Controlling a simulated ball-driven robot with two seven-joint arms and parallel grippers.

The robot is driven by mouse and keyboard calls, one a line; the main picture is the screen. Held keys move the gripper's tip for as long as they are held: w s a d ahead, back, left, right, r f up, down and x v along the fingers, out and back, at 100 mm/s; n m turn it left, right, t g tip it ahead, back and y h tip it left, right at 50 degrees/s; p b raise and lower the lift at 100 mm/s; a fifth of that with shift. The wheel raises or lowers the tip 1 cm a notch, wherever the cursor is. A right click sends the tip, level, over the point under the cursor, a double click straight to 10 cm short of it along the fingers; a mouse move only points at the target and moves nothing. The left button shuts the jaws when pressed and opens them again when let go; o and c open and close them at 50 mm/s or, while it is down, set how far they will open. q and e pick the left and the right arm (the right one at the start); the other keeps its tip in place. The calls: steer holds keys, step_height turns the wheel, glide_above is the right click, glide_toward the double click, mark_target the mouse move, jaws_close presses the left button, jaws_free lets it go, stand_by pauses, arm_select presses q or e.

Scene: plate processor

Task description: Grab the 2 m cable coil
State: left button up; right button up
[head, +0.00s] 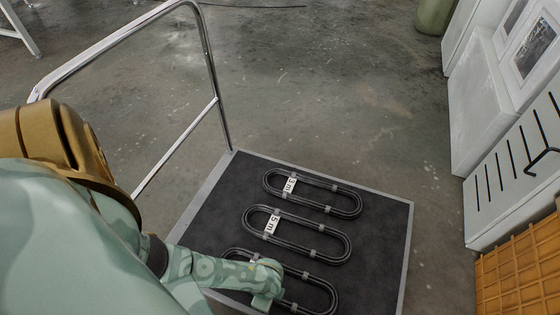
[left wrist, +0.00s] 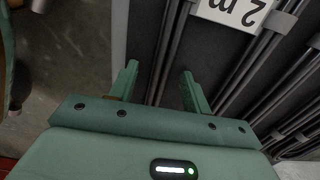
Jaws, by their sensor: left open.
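The 2 m cable coil (head: 334,295) is a black oval loop with grey ties, lying nearest on the dark cart deck. My left arm covers part of it in the head view. In the left wrist view its white "2 m" label (left wrist: 234,11) shows upside down at the top. My left gripper (head: 268,290) is over the coil's left part. In the left wrist view the left gripper (left wrist: 158,80) is open, with black cable strands (left wrist: 163,50) showing between its fingers. I cannot tell how far below the fingertips the strands lie. My right gripper is not in view.
A coil labelled 5 m (head: 330,258) and another labelled coil (head: 340,190) lie farther back on the cart deck (head: 385,215). A metal handrail (head: 210,60) rises at the cart's left. White cabinets (head: 480,110) and an orange crate (head: 515,275) stand at right.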

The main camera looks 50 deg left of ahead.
arm_select(q)
steer(key=shift+w+f, duration=0.1)
steer(key=shift+f, duration=0.05)
jaws_close()
